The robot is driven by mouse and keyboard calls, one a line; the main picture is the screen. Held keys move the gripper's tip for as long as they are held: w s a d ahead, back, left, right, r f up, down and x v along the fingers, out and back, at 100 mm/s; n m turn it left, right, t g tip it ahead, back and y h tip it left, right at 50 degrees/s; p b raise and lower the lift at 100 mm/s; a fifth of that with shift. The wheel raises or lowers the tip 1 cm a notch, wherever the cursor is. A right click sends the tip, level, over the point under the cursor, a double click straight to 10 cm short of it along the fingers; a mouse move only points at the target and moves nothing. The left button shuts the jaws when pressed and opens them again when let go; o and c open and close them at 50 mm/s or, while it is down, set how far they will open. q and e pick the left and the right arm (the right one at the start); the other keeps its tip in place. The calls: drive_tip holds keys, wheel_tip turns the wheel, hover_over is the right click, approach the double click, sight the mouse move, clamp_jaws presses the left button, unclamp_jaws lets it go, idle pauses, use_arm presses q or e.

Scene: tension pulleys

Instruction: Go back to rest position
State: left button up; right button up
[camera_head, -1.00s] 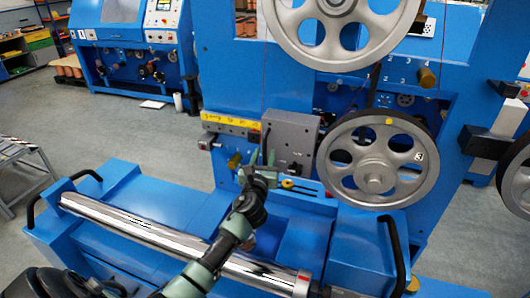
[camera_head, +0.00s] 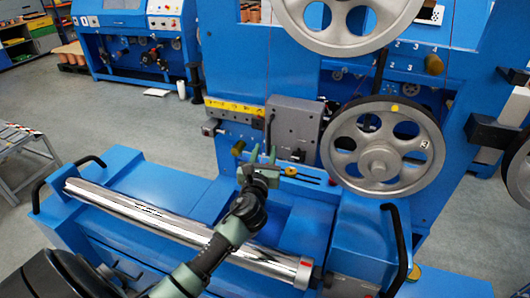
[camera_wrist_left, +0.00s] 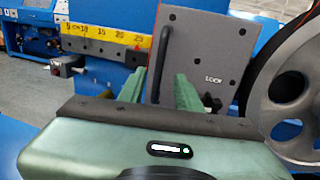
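My left gripper (camera_head: 263,155) is open and empty, above the blue machine bed and in front of the grey lock block (camera_head: 302,126). In the left wrist view its two green fingers (camera_wrist_left: 158,88) stand apart, with the lock block (camera_wrist_left: 208,45) behind them and nothing between them. The block has a dark handle and the word LOCK. The large lower pulley (camera_head: 383,152) is right of the block, and its rim shows at the right of the wrist view. The upper pulley (camera_head: 349,40) is cut off by the top edge. My right gripper is not in view.
A yellow scale (camera_head: 234,107) runs left of the lock block. A shiny steel roller (camera_head: 150,215) lies along the blue bed (camera_head: 190,185) below my left arm. Black handles (camera_head: 398,240) stand at the bed's ends. Grey floor (camera_head: 110,115) is open at the left.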

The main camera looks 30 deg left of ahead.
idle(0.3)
use_arm(q)
drive_tip(key=s+d+f+n+g+h, duration=0.1)
drive_tip(key=s+d+f+n+g, duration=0.2)
drive_tip(key=s+f+n, duration=0.5)
drive_tip(key=s+d+f+n+g+h, duration=0.2)
drive_tip(key=s+d+f+n+g, duration=0.25)
drive_tip(key=s+n, duration=0.45)
drive_tip(key=s+d+f+n+g+h, duration=0.25)
drive_tip(key=s+d+n, duration=0.35)
drive_tip(key=s, duration=0.3)
drive_tip(key=s+d+f+n+g+h, duration=0.1)
drive_tip(key=s+d+n+g+h, duration=0.15)
drive_tip(key=s+d+n, duration=0.55)
drive_tip(key=s+a+f+m+g+b, duration=0.1)
drive_tip(key=a+f+b, duration=0.1)
drive_tip(key=f, duration=1.2)
drive_tip(key=s+a+f+m+g+b, duration=0.1)
drive_tip(key=s+f+b, duration=0.1)
drive_tip(key=f, duration=1.3)
drive_tip(key=s+a+f+b, duration=0.2)
drive_tip(key=s+a+f, duration=0.1)
drive_tip(key=s+f, duration=1.4)
wheel_tip(320, 180, down, 4)
drive_tip(key=shift+r+g+b, duration=0.15)
drive_tip(key=shift+g+b, duration=0.2)
drive_tip(key=shift+g, duration=0.1)
